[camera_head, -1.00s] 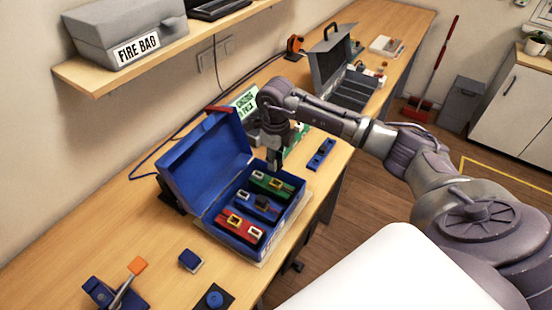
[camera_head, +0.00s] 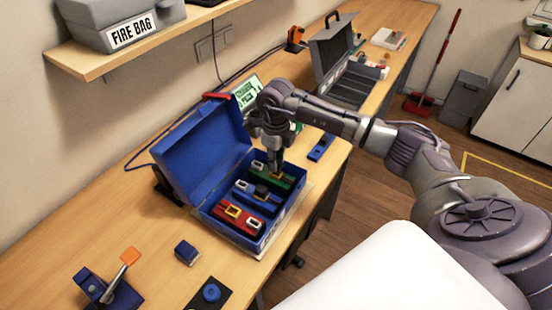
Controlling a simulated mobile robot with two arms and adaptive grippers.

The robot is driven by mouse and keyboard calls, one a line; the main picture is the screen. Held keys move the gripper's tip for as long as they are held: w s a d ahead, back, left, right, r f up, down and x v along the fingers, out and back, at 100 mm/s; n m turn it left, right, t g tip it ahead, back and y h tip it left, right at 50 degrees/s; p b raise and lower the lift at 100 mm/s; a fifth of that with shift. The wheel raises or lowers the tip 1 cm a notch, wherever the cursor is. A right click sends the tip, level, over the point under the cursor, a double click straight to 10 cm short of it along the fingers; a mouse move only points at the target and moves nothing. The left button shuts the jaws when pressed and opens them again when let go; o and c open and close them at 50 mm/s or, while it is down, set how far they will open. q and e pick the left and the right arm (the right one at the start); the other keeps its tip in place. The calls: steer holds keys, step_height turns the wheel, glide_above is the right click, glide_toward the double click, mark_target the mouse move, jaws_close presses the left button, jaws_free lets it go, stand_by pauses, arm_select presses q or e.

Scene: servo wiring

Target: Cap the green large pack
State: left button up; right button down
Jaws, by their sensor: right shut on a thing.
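The green pack (camera_head: 287,183) lies in the far row of the open blue case (camera_head: 238,241), with a white socket and a yellow-rimmed socket on top. My right gripper (camera_head: 276,167) points down at the yellow-rimmed socket. It is shut on a small dark thing that looks like a cap, mostly hidden by the fingers; I cannot tell whether it is seated. The blue pack (camera_head: 273,201) in the middle row has a dark cap on one socket. The red pack (camera_head: 225,217) in the near row shows both sockets bare. My left gripper is not in view.
The case's raised lid (camera_head: 200,150) stands left of the packs. A lit green display (camera_head: 246,92) is behind it. A blue bar (camera_head: 321,148) lies to the right. A blue block (camera_head: 187,252) and an orange-tipped lever (camera_head: 129,257) are in front. A grey case (camera_head: 345,90) stands farther back.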

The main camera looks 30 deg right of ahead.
steer(key=shift+b, duration=0.45)
stand_by(1.2)
steer(key=shift+f+b, duration=1.1)
steer(key=shift+f, duration=0.25)
steer(key=c, duration=0.9)
jaws_free()
steer(key=shift+o, duration=0.2)
steer(key=shift+r, duration=0.25)
step_height(320, 180, up, 12)
steer(key=shift+f, duration=0.2)
